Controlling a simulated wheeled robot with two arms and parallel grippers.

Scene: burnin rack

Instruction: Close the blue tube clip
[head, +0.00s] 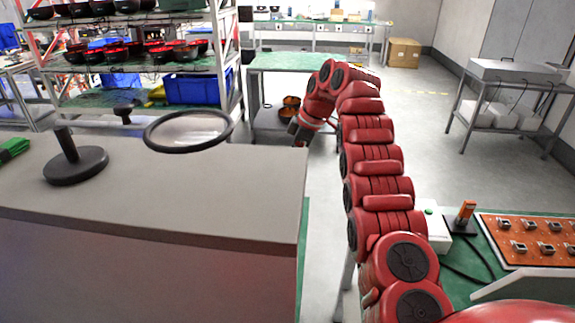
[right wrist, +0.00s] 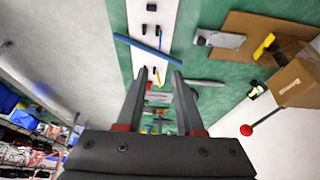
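I cannot make out a blue tube clip for sure in either view. In the right wrist view a thin blue rod (right wrist: 148,47) lies beyond my fingers on a green and white surface; I cannot tell whether it belongs to the clip. My right gripper (right wrist: 158,75) shows there with its two grey fingers apart and nothing between them. In the head view my red right arm reaches forward past the grey table, and its end (head: 300,130) hangs beyond the table's right edge. My left gripper is not in view.
A grey table (head: 200,200) fills the left front, with a black ring (head: 188,131) and a black round-based stand (head: 75,165) on it. Shelves (head: 140,70) with blue bins stand behind. An orange board (head: 530,240) lies at right. Open floor (head: 430,150) lies between.

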